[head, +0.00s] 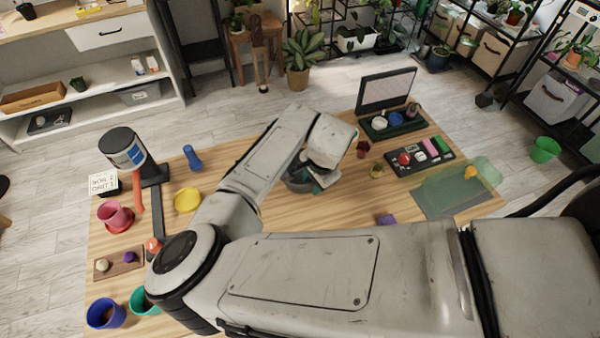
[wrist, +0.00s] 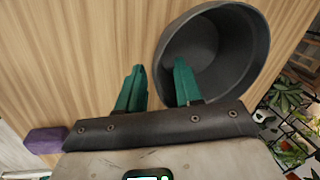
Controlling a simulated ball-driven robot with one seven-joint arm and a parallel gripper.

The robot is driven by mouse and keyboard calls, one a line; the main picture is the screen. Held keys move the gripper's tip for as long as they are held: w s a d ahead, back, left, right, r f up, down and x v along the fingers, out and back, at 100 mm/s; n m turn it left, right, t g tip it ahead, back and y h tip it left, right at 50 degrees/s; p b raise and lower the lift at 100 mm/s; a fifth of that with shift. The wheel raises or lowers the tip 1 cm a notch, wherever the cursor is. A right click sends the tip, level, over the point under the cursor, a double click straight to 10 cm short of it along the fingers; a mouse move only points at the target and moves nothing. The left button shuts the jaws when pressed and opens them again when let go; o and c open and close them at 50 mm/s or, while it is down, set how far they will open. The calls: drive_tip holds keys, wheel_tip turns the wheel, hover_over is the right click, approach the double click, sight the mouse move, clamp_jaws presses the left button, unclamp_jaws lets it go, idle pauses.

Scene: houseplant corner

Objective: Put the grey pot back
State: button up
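The grey pot (head: 296,184) stands on the wooden table, partly hidden behind my arm and gripper in the head view. In the wrist view the round, empty pot (wrist: 238,75) fills the upper right. My gripper (wrist: 158,66) has two green fingers spread apart. The right finger overlaps the inside of the pot and the left finger is outside it, so the near rim lies between them in the picture. Wood shows in the gap, and I cannot tell whether either finger touches the wall. My gripper (head: 322,182) also shows beside the pot in the head view.
A yellow saucer (head: 187,200) and a blue bottle (head: 193,158) are to the left. A red pot (head: 113,214) stands on a red saucer. A purple block (head: 386,219) lies near my arm. A dark tray (head: 420,157) and a green translucent sheet (head: 475,178) are to the right.

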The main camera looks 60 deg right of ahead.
drive_tip(key=shift+w+f, duration=0.1)
drive_tip(key=shift+f, duration=0.5)
clamp_jaws()
